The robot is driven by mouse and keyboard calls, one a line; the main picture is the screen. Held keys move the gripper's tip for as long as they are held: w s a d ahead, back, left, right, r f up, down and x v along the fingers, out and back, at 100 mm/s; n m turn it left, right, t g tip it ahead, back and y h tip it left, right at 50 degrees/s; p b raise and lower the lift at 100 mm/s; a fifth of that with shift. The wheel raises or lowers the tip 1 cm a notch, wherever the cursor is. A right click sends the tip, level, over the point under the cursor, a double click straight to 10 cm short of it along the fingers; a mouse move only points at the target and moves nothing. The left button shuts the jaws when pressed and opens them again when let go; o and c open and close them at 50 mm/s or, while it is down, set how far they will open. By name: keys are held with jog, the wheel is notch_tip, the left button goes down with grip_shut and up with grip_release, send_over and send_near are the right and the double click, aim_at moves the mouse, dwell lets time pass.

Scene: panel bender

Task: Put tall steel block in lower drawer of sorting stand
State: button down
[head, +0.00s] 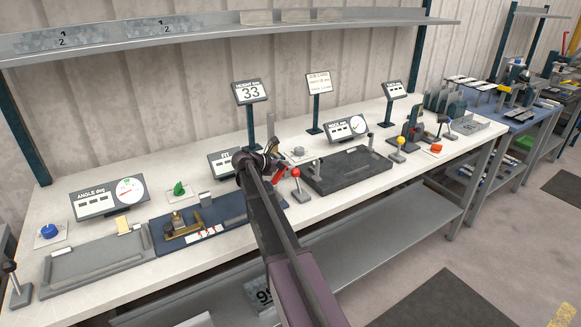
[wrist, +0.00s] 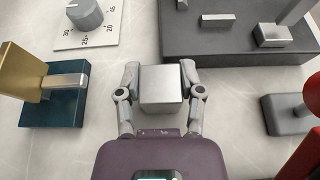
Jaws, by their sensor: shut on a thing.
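My gripper (wrist: 161,72) is shut on a plain grey steel block (wrist: 163,90). One finger presses each side, and the block's flat, roughly square face points at the wrist camera. The block's full height and its underside cannot be seen in this view. In the head view my gripper (head: 262,160) is over the middle of the white bench, beyond my arm, which hides part of it. The held block cannot be made out clearly there. I cannot pick out the sorting stand or its lower drawer with certainty in either view.
A dial (wrist: 86,14) and a dark fixture plate (wrist: 240,45) lie close to my gripper. A red-knobbed lever (head: 296,173), a dark plate (head: 345,171) and a blue fixture plate (head: 200,222) crowd the bench. An upper shelf (head: 250,30) runs above. Open floor (head: 490,240) lies right.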

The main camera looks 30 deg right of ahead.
jog(key=shift+f, duration=0.15)
jog(key=shift+c, duration=1.1)
grip_release()
jog(key=shift+s+a+r, duration=0.1)
jog(key=shift+a+r, duration=0.35)
jog(key=p+v, duration=0.4)
jog(key=v, duration=0.5)
jog(key=shift+a+r, duration=0.2)
jog(key=shift+a, duration=0.15)
jog(key=shift+a+r+p, duration=0.15)
jog(key=shift+a+p, duration=0.15)
jog(key=shift+a, duration=0.3)
